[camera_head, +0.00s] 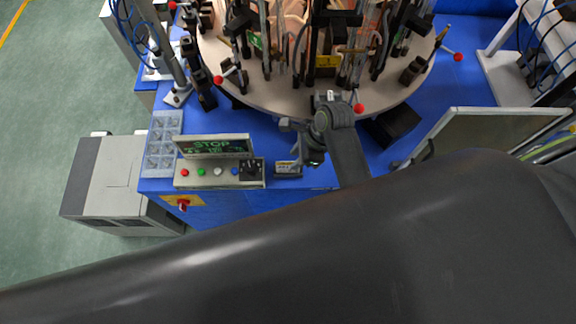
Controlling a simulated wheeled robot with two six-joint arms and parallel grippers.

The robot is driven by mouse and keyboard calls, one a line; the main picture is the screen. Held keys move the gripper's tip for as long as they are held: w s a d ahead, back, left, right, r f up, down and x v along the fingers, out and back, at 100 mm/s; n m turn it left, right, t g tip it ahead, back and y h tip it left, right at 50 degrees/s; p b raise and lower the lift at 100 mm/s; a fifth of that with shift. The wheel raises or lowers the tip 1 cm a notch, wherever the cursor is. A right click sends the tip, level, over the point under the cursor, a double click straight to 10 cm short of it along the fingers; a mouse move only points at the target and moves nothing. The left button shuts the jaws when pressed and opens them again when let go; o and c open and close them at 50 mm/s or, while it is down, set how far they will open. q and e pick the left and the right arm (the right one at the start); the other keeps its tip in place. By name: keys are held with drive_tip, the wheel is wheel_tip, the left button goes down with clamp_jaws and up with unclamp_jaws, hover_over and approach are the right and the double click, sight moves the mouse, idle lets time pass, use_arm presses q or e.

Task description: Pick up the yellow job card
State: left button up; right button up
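A small dark holder (288,174) stands at the front edge of the blue table, right of the control box. A small pale yellowish card (286,165) with dark print shows on it; it may be the yellow job card, but it is too small to be sure. My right gripper (312,158) hangs just right of this holder, close above the table. Its fingers are seen from above and partly hidden by its own body, so I cannot see whether they are apart or hold anything. My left gripper is not in view.
A control box (215,174) with a STOP display stands left of the holder. A grey compartment tray (163,135) lies further left. A round turntable (283,99) with many fixtures and red-knobbed levers fills the back. A dark box (393,124) and a panel (480,137) are at right.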

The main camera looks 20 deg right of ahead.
sight(288, 163)
drive_tip(key=x, duration=0.2)
drive_tip(key=p+x, duration=0.1)
drive_tip(key=x, duration=0.1)
drive_tip(key=shift+w+a, duration=0.2)
drive_tip(key=shift+w, duration=0.05)
drive_tip(key=shift+a+f, duration=0.2)
drive_tip(key=shift+f, duration=0.4)
clamp_jaws()
